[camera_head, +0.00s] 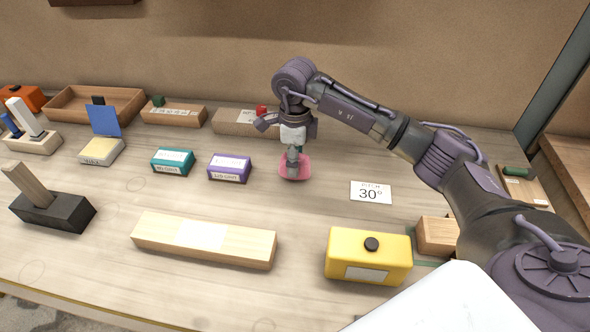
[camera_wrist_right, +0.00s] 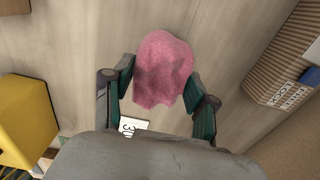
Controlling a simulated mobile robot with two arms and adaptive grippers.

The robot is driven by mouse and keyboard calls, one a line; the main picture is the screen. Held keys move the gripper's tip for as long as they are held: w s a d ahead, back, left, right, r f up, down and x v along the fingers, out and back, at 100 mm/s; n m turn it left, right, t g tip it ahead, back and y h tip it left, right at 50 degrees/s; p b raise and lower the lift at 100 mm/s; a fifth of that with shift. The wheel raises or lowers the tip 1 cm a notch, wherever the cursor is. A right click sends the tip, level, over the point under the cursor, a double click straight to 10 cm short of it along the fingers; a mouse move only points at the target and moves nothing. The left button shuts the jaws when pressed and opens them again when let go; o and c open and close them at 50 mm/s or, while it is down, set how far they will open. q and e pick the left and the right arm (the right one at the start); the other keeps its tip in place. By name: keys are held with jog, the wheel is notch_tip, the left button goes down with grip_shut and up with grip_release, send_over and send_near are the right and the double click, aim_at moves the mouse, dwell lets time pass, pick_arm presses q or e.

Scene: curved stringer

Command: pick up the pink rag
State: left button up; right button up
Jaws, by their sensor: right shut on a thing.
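The pink rag (camera_head: 303,168) is at the middle of the bench in the head view, directly under my right gripper (camera_head: 293,160). In the right wrist view the pink rag (camera_wrist_right: 163,68) sits between the two dark green fingers of my right gripper (camera_wrist_right: 162,92). The fingers are shut on it, one on each side. I cannot tell whether the rag is clear of the bench surface. My left gripper does not show in either view.
A purple block (camera_head: 229,168) and a teal block (camera_head: 172,162) stand left of the rag. A white card reading 30° (camera_head: 371,192) lies to its right. A long wooden block (camera_head: 204,241) and a yellow box (camera_head: 368,258) are nearer the front edge. A wooden tray (camera_head: 70,116) is back left.

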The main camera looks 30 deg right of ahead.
jog(key=s+d+r+b, duration=0.2)
jog(key=s+r, duration=0.5)
jog(key=s, duration=0.4)
jog(key=shift+s+d, duration=0.25)
jog(key=shift+d, duration=0.05)
jog(key=o, duration=0.4)
jog(key=shift+c, duration=1.6)
jog(key=shift+r, duration=0.15)
